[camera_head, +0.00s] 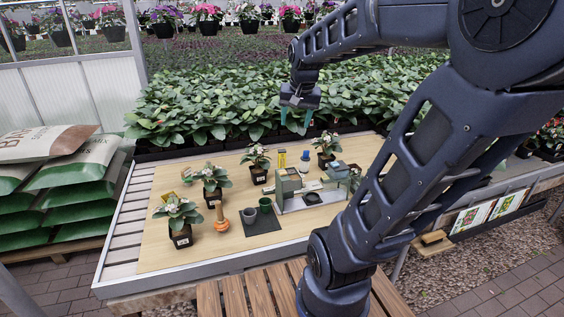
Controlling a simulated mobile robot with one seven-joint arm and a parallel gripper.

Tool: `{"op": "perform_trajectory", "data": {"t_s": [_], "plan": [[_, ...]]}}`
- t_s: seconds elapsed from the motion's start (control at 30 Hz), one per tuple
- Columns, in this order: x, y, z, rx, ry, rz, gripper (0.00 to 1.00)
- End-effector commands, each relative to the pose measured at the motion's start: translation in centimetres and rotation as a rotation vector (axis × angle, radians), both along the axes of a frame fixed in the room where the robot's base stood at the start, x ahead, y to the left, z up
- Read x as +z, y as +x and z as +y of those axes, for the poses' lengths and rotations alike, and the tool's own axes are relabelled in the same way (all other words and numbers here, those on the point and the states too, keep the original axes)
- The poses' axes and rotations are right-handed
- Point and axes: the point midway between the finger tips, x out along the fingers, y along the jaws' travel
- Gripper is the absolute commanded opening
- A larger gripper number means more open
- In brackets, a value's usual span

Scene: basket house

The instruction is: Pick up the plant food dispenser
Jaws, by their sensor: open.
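No object is clearly marked as the plant food dispenser, and I cannot tell for certain which one it is. A small orange item with a narrow tan neck (222,219) stands upright at the front left of the wooden tabletop. A yellow upright item (282,159) and a small blue-and-white item (305,157) stand near the back middle. My gripper (296,118) is open and points down, with teal fingertips apart and nothing visible between them. It is in the air above the back of the table, in front of the leafy plants, away from these items.
Potted white-flowered plants (181,222) stand around the tabletop (160,258). A grey-green device (290,189) stands in the middle, next to a dark mat (262,228) with a green cup (265,205) and a grey cup (249,215). My arm hides the table's right part.

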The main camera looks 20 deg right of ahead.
Motion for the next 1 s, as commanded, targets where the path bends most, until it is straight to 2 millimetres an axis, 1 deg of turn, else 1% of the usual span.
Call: {"op": "perform_trajectory", "data": {"t_s": [0.03, 0.27, 0.53, 0.77, 0.9, 0.97, 1.0], "plan": [[0.0, 1.5, -0.2, -0.034, 0.012, 0.013, 0.55], [-0.2, 7.9, -1.1, -0.203, 0.066, 0.055, 0.55], [-1.9, 15.4, -2.3, -0.404, 0.12, 0.104, 0.55], [-4.5, 21.7, -3.6, -0.577, 0.158, 0.143, 0.55], [-6.7, 25.4, -4.4, -0.683, 0.175, 0.167, 0.55], [-7.7, 27.0, -4.7, -0.727, 0.182, 0.176, 0.55], [-8.5, 28.0, -5.0, -0.757, 0.186, 0.183, 0.55]]}}
